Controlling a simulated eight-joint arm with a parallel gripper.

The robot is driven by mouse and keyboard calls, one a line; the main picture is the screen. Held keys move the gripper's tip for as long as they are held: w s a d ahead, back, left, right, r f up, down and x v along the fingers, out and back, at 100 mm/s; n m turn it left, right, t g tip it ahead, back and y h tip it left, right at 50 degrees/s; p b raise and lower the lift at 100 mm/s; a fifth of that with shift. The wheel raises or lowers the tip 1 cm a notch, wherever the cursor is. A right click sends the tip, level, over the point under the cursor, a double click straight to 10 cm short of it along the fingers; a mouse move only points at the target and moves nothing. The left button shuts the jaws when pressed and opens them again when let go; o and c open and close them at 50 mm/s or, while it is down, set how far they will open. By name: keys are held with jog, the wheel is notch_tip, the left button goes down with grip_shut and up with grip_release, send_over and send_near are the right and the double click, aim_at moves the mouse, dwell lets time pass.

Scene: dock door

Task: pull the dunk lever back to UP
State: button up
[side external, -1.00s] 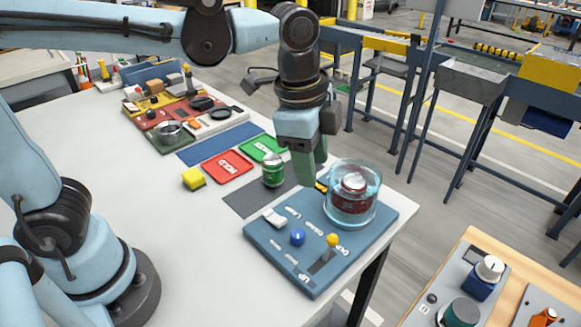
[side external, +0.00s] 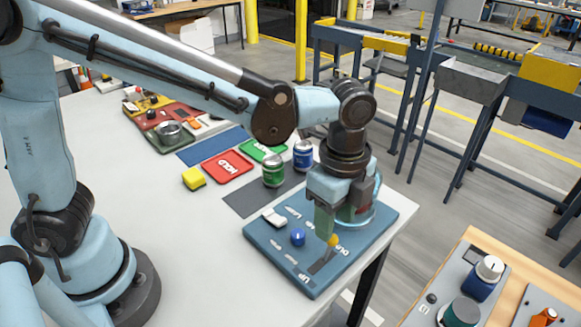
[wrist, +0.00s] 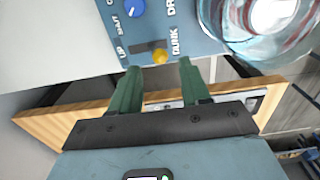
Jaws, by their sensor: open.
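The dunk lever has a yellow knob (side external: 334,240) and sits at the DUNK end of its slot (side external: 321,262) on the blue control panel (side external: 262,240). The UP label lies at the slot's other end, toward the panel's front corner. My gripper (side external: 326,234) is open and points down just over the knob. In the wrist view the knob (wrist: 160,56) shows just beyond the gap between my two green fingertips (wrist: 159,66). I cannot tell whether either finger touches it.
A clear jar (side external: 371,219) with a red thing inside stands on the panel, partly hidden by my gripper. A blue knob (side external: 297,237) and a white switch (side external: 274,218) are close by. A green can (side external: 273,171) and a blue can (side external: 303,154) stand behind.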

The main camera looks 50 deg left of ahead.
aim_at(329, 248)
jog(key=shift+f, duration=2.05)
grip_shut()
